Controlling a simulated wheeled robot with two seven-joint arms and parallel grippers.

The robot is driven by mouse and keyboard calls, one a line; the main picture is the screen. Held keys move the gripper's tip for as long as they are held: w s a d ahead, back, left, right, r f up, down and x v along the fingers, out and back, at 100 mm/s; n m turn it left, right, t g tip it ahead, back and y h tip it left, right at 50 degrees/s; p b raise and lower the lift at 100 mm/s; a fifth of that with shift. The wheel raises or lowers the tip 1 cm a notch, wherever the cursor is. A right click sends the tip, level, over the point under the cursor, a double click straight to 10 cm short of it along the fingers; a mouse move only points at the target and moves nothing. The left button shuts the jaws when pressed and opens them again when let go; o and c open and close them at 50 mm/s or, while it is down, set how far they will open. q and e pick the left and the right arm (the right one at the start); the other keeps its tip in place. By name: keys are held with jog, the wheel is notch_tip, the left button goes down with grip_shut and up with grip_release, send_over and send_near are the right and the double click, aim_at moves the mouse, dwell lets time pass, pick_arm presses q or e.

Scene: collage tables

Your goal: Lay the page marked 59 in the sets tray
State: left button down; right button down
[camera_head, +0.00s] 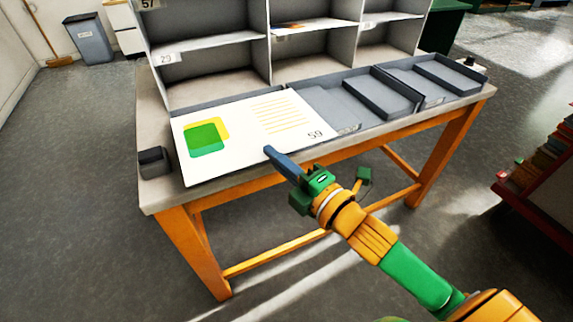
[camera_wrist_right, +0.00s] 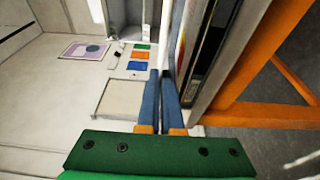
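The page marked 59 (camera_head: 230,137) is white, with a green and a yellow square at its left and yellow lines at its right. It shows over the left part of the table (camera_head: 160,193), covering much of the tray area there. My right gripper (camera_head: 268,150) is at its front edge, blue fingers nearly together on that edge. In the right wrist view the fingers (camera_wrist_right: 162,100) are close together with a thin strip between them. Grey trays (camera_head: 382,92) stand along the table; their labels are too small to read, so I cannot tell which is sets. My left gripper is out of view.
A grey pigeonhole shelf (camera_head: 268,45) stands behind the trays, with labels 57 and 29. A dark cup (camera_head: 153,162) is on the table's left corner. A grey bin (camera_head: 88,38) stands on the floor at the back left. A red unit (camera_head: 545,195) is at the right.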

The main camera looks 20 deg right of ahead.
aim_at(265, 140)
jog(key=w, duration=0.5)
jog(key=shift+w+b, duration=0.25)
jog(key=shift+b, duration=0.15)
notch_tip(265, 140, down, 4)
jog(key=b, duration=0.2)
jog(key=shift+w+a+f+b, duration=0.1)
jog(key=shift+f+b, duration=0.05)
jog(key=shift+b, duration=0.25)
jog(key=c, duration=1)
grip_release()
